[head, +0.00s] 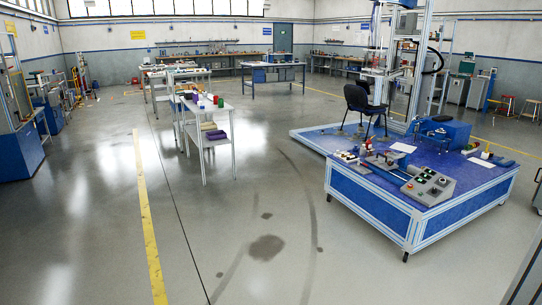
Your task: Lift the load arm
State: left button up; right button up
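A tall aluminium test frame (417,80) stands at the upper right on a low blue platform (310,138). A dark office chair (362,100) is on this platform, beside the frame. Some mechanism hangs in the frame above the chair, but I cannot tell which part is the load arm. A blue-topped table (362,200) stands in front, carrying a grey control panel (430,187) with buttons and a blue machine (444,132). Neither of my grippers shows in the head view.
A white shelf trolley (205,141) with coloured items stands left of centre. A workbench (270,67) is behind it. Blue equipment (18,153) lines the left edge. The grey floor between the trolley and the blue table is clear, with a yellow line (148,225) at left.

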aim_at(394, 155)
jog(key=i+l, duration=0.15)
jog(key=i, duration=0.4)
jog(key=i+l, duration=0.15)
jog(key=i, duration=0.4)
jog(key=i+l+z, duration=0.1)
jog(key=i, duration=0.45)
jog(key=i+l, duration=0.2)
jog(key=i, duration=0.2)
jog(key=i+l, duration=0.15)
jog(key=i, duration=0.25)
jog(key=i+l+z, duration=0.1)
jog(key=i, duration=0.3)
jog(key=i+l, duration=0.1)
jog(key=l, duration=0.3)
jog(key=i+l, duration=0.15)
jog(key=l, duration=0.2)
jog(key=i+l, duration=0.1)
jog(key=l, duration=0.3)
jog(key=i+l, duration=0.15)
jog(key=l, duration=0.2)
jog(key=i+l, duration=0.1)
jog(key=l, duration=0.3)
jog(key=i+l+z, duration=0.1)
jog(key=l, duration=0.25)
